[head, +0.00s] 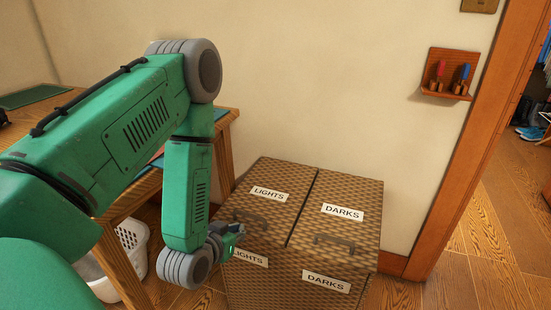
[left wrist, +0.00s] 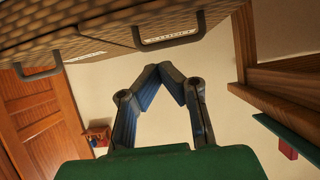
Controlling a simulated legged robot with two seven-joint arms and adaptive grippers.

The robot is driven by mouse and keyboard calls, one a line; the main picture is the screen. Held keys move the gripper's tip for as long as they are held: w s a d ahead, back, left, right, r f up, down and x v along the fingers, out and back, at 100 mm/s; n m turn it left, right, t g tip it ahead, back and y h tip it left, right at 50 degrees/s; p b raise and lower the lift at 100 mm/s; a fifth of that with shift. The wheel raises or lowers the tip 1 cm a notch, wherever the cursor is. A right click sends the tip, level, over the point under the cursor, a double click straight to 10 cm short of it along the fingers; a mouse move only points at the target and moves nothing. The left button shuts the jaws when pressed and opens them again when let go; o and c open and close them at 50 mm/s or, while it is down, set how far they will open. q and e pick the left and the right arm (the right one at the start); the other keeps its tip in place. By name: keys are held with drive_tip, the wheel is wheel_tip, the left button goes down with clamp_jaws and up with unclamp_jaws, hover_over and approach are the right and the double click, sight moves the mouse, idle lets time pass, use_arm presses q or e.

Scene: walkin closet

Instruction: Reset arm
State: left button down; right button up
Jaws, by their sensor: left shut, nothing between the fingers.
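My left arm (head: 135,125) comes in from the left in the head view, bent at the elbow with its forearm hanging down. My left gripper (head: 236,231) is partly hidden behind its wrist, at the left front of the wicker hamper. In the left wrist view the two dark fingers of the left gripper (left wrist: 160,72) meet at their tips, shut with nothing between them. My right arm and gripper are not in view.
The two-lid wicker hamper (head: 302,205), labelled LIGHTS and DARKS, stands against the wall; its handles (left wrist: 172,32) show in the left wrist view. A wooden table (head: 226,122) and white basket (head: 134,240) are left. A small wall shelf (head: 447,92) and doorway frame (head: 462,150) are right.

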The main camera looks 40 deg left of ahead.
use_arm(q)
drive_tip(key=s+d+f+m+g+h+p, duration=0.1)
drive_tip(key=s+d+f+m+g+p, duration=0.1)
drive_tip(key=s+d+g, duration=0.3)
drive_tip(key=s+d+f+m+g+h+p, duration=0.2)
drive_tip(key=s+d+g, duration=0.4)
drive_tip(key=s, duration=0.8)
drive_tip(key=d+f+p, duration=0.1)
drive_tip(key=d+f, duration=0.1)
drive_tip(key=d, duration=0.1)
drive_tip(key=shift+s+f+h, duration=0.25)
drive_tip(key=shift+f+h, duration=0.05)
drive_tip(key=shift+w+d, duration=0.1)
